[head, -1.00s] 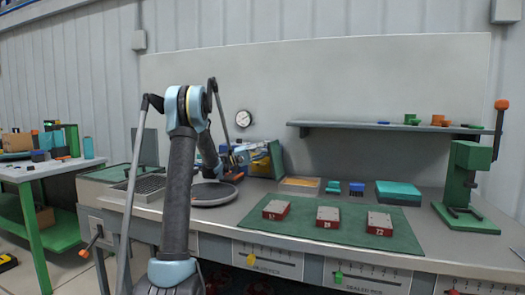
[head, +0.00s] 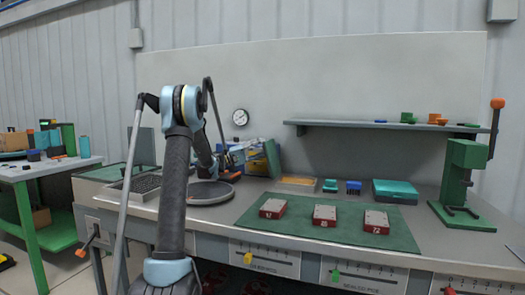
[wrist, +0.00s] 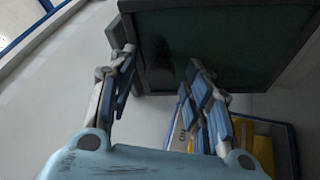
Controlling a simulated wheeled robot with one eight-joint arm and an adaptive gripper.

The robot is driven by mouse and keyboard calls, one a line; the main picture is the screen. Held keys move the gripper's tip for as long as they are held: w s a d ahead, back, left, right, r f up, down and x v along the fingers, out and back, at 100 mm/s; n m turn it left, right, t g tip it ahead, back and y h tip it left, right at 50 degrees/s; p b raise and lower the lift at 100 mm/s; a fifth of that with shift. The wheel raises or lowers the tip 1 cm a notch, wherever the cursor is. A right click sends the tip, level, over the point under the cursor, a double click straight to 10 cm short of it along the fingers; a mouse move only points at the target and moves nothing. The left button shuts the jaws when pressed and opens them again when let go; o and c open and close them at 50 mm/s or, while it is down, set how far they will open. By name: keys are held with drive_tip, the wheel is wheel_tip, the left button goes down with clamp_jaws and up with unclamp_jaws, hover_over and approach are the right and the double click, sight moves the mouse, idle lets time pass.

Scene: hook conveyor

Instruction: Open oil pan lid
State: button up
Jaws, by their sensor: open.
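A round, flat grey pan (head: 211,192) lies on the bench beside my arm. I cannot tell whether it is the oil pan, and no lid is clearly recognisable. My gripper (head: 228,170) hangs low just behind the pan's right side, in front of a bin of colourful items (head: 252,160). In the wrist view my gripper (wrist: 160,60) is open, its fingers spread across the near edge of a dark green panel (wrist: 225,40). A dark, blurred shape on the panel lies between the fingertips. Whether they touch the panel is unclear.
A blue-rimmed bin with yellow contents (wrist: 252,140) is right of the fingers. A green mat (head: 300,230) carries red-and-grey blocks (head: 325,216). A shallow tray (head: 298,184) and a teal box (head: 396,190) stand behind it. A mesh tray (head: 145,187) is left of my arm.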

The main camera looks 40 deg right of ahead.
drive_tip(key=v, duration=0.7)
drive_tip(key=shift+d, duration=0.1)
idle(0.4)
